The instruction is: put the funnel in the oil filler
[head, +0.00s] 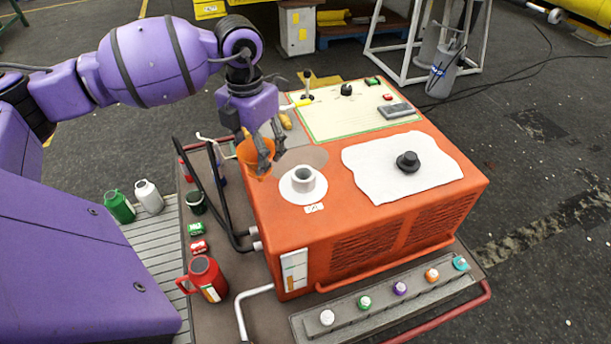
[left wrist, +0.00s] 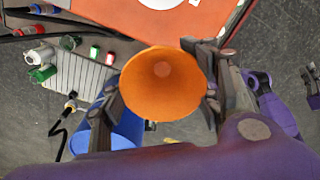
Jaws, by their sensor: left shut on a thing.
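An orange funnel (head: 252,158) is held in my left gripper (head: 264,153), in the air over the left edge of the orange machine. In the left wrist view the funnel (left wrist: 163,84) sits between the two fingers of the left gripper (left wrist: 160,98), its wide mouth facing the camera. The oil filler (head: 303,180) is a grey-white open neck on a white round patch on the machine top. It stands to the right of and a little below the funnel in the head view, apart from it. In the left wrist view only part of the white patch (left wrist: 160,2) shows. My right gripper is not in view.
A black cap (head: 408,161) rests on a white cloth (head: 370,175) on the machine (head: 345,225). Black bent bars (head: 212,190) stand at its left side. A red jug (head: 205,278) and small bottles (head: 120,206) stand to the left. A strip with several coloured knobs (head: 382,305) lies in front.

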